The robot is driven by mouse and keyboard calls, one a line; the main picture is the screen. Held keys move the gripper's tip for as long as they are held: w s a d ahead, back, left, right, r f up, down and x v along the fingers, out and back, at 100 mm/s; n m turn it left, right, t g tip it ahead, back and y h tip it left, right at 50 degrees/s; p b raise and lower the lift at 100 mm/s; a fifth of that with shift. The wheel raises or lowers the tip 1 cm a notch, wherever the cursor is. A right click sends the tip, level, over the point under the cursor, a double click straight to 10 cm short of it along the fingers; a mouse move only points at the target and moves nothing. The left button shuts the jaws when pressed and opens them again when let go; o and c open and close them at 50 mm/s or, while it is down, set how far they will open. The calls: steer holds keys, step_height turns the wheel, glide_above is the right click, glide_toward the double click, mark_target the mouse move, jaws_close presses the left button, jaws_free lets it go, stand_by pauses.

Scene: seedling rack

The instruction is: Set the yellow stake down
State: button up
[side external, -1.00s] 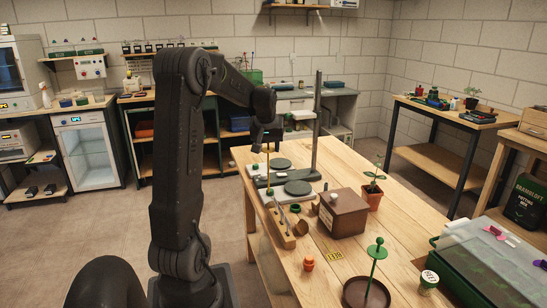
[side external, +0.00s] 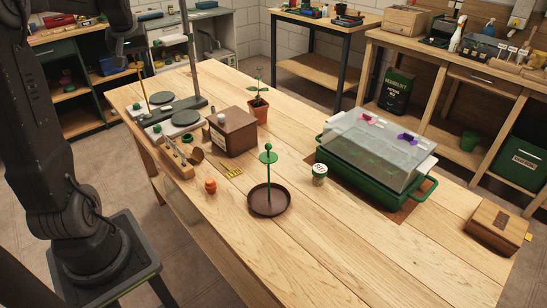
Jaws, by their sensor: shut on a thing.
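The yellow stake (side external: 143,88) is a thin upright rod at the far left of the bench. My gripper (side external: 136,62), dark and small in this view, is shut on its upper end. The stake stands nearly vertical, in front of or beside the nearer white base with dark round discs (side external: 160,98). I cannot tell whether its lower tip touches anything.
A tall grey post (side external: 188,50) rises just right of the stake. A wooden block with tools (side external: 176,160), a brown box (side external: 232,131) and a potted seedling (side external: 258,108) stand close by. A brown dish with a green stand (side external: 267,200) and a covered green tray (side external: 372,165) are further right.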

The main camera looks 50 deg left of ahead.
steer(key=w+d+m+t+h, duration=0.1)
steer(key=w+d+m, duration=0.1)
steer(key=w+d, duration=0.55)
steer(key=w+d+m, duration=0.3)
steer(key=w+d, duration=0.1)
steer(key=w, duration=0.6)
steer(key=w+d+m+t+h, duration=0.1)
steer(key=w+d+m, duration=0.1)
steer(key=w+d, duration=0.45)
steer(key=w+d+m, duration=0.2)
steer(key=w+d, duration=0.2)
steer(key=d, duration=0.5)
step_height(320, 180, down, 16)
steer(key=shift+d, duration=0.25)
steer(key=shift+s+f, duration=0.1)
steer(key=shift+f, duration=0.05)
steer(key=o, duration=0.9)
steer(key=shift+f, duration=0.1)
